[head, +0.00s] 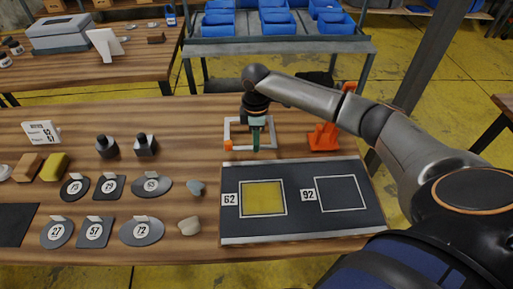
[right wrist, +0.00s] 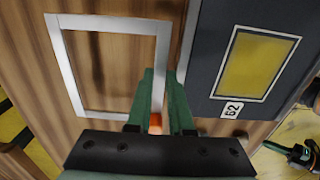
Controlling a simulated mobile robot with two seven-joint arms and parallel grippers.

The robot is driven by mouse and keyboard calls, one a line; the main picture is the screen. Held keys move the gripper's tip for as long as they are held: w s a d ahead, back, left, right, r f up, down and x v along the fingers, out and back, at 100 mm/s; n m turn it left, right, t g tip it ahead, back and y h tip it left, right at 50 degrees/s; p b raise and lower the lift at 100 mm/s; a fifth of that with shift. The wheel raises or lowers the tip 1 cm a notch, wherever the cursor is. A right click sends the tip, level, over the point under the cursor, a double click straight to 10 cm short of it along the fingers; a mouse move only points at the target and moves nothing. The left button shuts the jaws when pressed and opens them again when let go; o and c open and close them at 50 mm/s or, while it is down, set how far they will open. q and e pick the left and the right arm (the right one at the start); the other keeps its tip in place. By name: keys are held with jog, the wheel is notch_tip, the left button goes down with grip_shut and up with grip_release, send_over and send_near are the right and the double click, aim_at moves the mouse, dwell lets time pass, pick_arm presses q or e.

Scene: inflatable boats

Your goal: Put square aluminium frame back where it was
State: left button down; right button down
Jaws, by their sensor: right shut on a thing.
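The square aluminium frame (head: 226,130) is a thin silver outline with an orange corner piece at its near left. It is behind the dark mat, over the wooden table; I cannot tell whether it touches the wood. My right gripper (head: 256,146) points down with green fingers shut on the frame's near side. In the right wrist view, that side of the frame (right wrist: 161,50) runs between the fingers (right wrist: 158,100), and the orange piece (right wrist: 155,122) shows between them. A dark and green shape (right wrist: 297,153) at the lower right there looks like my left gripper; its jaws are unclear.
An orange bracket (head: 323,138) stands right of the frame. Black bottles (head: 107,147) and numbered grey plates (head: 142,231) are at left. Bare wood lies left of the frame.

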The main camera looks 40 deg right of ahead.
jog(key=shift+w+d+f, duration=0.1)
jog(key=shift+f, duration=0.8)
jog(key=shift+w+d+f, duration=0.1)
jog(key=shift+f, duration=0.8)
jog(key=c, duration=1.1)
grip_release()
notch_tip(320, 180, up, 12)
jog(key=shift+s, duration=0.1)
